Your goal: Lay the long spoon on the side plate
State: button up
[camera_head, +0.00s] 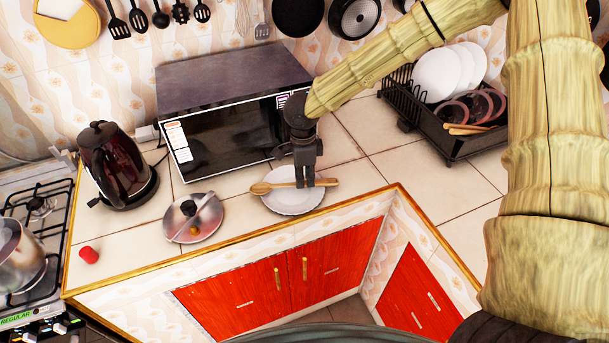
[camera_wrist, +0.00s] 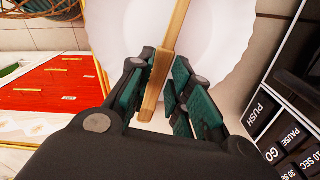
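The long wooden spoon (camera_head: 280,185) lies across the white side plate (camera_head: 293,207), its bowl beyond the left rim and its handle end beyond the right. My gripper (camera_head: 306,184) points down over the plate. In the wrist view my gripper (camera_wrist: 164,62) has its green-padded fingers on either side of the spoon handle (camera_wrist: 166,60), with small gaps showing; it looks open. The plate (camera_wrist: 225,50) lies below the handle there. The spoon bowl is out of the wrist view.
A microwave (camera_head: 225,132) stands right behind the plate. A pan lid (camera_head: 193,219) lies to the left, with a kettle (camera_head: 117,167) and a red object (camera_head: 88,255) farther left. A dish rack (camera_head: 440,130) stands at the right. The counter between plate and rack is clear.

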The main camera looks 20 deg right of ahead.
jog(key=o, duration=0.4)
jog(key=shift+c, duration=0.2)
notch_tip(320, 180, up, 12)
jog(key=shift+a, duration=0.15)
